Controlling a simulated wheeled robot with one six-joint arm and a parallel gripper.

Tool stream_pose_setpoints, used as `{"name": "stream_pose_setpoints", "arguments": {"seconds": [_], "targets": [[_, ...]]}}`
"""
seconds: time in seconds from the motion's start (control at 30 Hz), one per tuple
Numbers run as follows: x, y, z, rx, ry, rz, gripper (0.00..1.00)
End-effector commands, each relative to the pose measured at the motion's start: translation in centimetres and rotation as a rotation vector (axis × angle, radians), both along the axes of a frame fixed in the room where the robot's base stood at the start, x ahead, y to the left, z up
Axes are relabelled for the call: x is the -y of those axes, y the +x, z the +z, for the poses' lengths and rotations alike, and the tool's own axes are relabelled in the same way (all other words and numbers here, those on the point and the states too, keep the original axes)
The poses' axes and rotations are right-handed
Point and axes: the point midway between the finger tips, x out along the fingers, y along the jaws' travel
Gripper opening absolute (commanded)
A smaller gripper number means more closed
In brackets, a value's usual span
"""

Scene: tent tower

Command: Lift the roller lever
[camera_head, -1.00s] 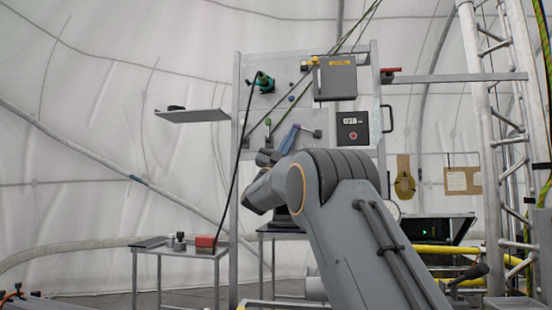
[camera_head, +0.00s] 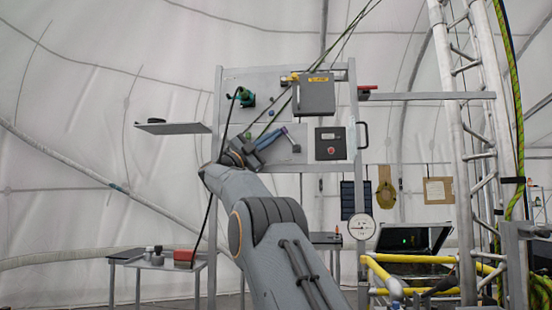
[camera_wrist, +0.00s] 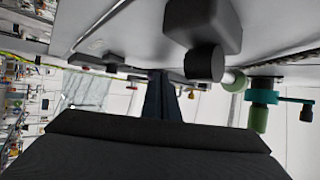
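The roller lever (camera_head: 291,140) seems to be the small grey arm on the upright panel, with a dark block (camera_head: 296,149) at its lower right end. The arm slants up and left. My gripper (camera_head: 278,134) reaches it from the lower left, and its blue end meets the lever's upper end. I cannot tell whether they touch or whether the fingers hold it. In the wrist view my dark gripper (camera_wrist: 163,95) points at the panel, and its fingertips are hard to make out. The lever is not clear there.
A teal valve (camera_head: 246,97) and a green knob (camera_head: 247,134) sit left of the lever. In the wrist view a black cylinder (camera_wrist: 205,62) is close beside my gripper.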

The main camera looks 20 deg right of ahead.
Motion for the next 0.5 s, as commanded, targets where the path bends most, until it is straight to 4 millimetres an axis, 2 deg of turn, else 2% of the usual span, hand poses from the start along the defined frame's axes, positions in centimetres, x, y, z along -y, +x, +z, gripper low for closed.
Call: {"name": "stream_pose_setpoints", "arguments": {"seconds": [0.5], "targets": [[0.11, -0.28, 1.05, 0.002, -0.002, 0.004, 0.00]]}}
